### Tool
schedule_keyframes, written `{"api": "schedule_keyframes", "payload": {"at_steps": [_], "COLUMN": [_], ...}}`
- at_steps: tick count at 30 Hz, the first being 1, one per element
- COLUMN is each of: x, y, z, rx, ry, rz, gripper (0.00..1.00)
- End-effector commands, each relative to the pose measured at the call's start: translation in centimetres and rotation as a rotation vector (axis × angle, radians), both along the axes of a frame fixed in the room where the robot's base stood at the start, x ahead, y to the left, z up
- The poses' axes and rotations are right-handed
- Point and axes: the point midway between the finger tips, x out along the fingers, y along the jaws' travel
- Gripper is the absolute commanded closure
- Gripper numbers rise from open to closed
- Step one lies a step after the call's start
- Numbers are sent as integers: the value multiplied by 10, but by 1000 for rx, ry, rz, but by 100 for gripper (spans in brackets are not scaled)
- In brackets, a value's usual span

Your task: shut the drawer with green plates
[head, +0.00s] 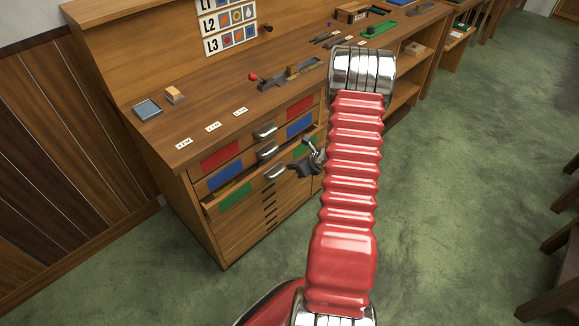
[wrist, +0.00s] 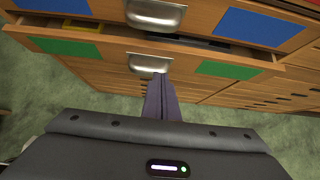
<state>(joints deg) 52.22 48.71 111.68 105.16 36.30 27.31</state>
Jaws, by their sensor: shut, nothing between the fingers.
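The drawer with green plates (head: 235,197) is the third one down in the wooden cabinet, and it stands partly out. In the wrist view its front carries two green plates (wrist: 228,69) with a metal cup handle (wrist: 148,62) between them. Its open top shows a strip of the inside. My gripper (head: 294,167) is just in front of this handle (head: 276,172). In the wrist view its fingers (wrist: 161,78) are shut and empty, with their tips at the handle's lower edge; I cannot tell whether they touch.
Above are the blue-plate drawer (head: 225,176) and the red-plate drawer (head: 220,154), both looking closed. The bench top (head: 200,110) holds small blocks, cards and a red-handled tool (head: 290,76).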

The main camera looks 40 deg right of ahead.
Motion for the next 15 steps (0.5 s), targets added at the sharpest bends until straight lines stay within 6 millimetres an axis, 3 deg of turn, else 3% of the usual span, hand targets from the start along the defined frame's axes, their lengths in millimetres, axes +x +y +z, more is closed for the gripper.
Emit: {"api": "schedule_keyframes", "payload": {"at_steps": [15], "x": [-45], "y": [-1], "z": [45], "rx": [-1], "ry": [0], "rz": [1], "gripper": [100]}}
